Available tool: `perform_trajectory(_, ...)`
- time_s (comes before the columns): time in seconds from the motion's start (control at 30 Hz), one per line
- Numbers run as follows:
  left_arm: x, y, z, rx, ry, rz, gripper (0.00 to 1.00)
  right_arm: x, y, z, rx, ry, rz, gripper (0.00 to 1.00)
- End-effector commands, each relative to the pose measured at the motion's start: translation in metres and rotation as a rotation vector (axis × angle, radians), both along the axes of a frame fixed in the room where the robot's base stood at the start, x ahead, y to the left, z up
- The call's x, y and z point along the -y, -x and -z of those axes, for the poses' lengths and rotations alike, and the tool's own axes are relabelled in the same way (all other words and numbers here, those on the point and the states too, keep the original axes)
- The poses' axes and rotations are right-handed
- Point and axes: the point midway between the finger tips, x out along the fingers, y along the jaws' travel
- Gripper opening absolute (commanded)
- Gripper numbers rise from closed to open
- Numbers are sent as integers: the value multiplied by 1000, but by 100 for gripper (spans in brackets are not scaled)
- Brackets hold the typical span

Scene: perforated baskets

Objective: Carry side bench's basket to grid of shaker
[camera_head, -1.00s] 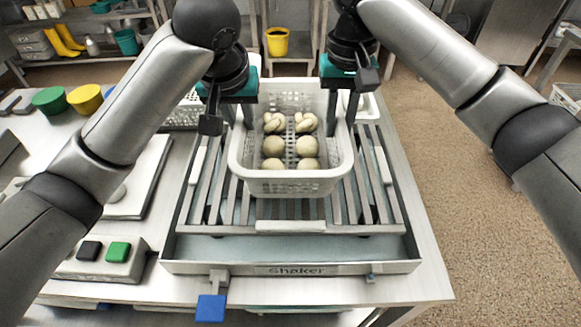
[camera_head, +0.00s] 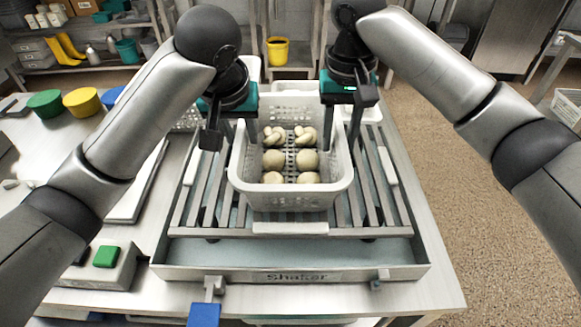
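The white perforated basket (camera_head: 290,202) is at the middle of the shaker's grid (camera_head: 290,229), upright, with several pale dough pieces (camera_head: 273,159) inside. Its underside is at or very close to the slats; contact is hard to tell. My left gripper (camera_head: 232,138) straddles the basket's left wall, one finger outside and one inside. My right gripper (camera_head: 344,128) straddles the right wall the same way.
A white basket or tray partly shows behind the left gripper. Left are a control box with a green button (camera_head: 106,257), a flat scale-like plate, and green (camera_head: 45,103) and yellow (camera_head: 83,101) tubs. A blue lever (camera_head: 204,314) sticks out in front. The floor at right is clear.

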Motion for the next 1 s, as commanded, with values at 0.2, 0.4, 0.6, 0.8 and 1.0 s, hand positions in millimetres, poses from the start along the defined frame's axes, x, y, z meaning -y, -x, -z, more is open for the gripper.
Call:
perform_trajectory(0.2,0,0,0,0,1,0,53,0,0,-1,1,-2,0,54)
perform_trajectory(0.4,0,0,-2,1,2,1,53,0,0,-1,1,-3,0,54)
perform_trajectory(0.6,0,5,-17,6,0,2,53,-1,0,-1,1,-3,0,54)
perform_trajectory(0.8,0,15,-43,8,-1,1,53,-1,0,-1,1,-3,0,54)
perform_trajectory(1.0,-1,26,-68,6,-1,0,53,-1,0,-1,1,-3,0,54)
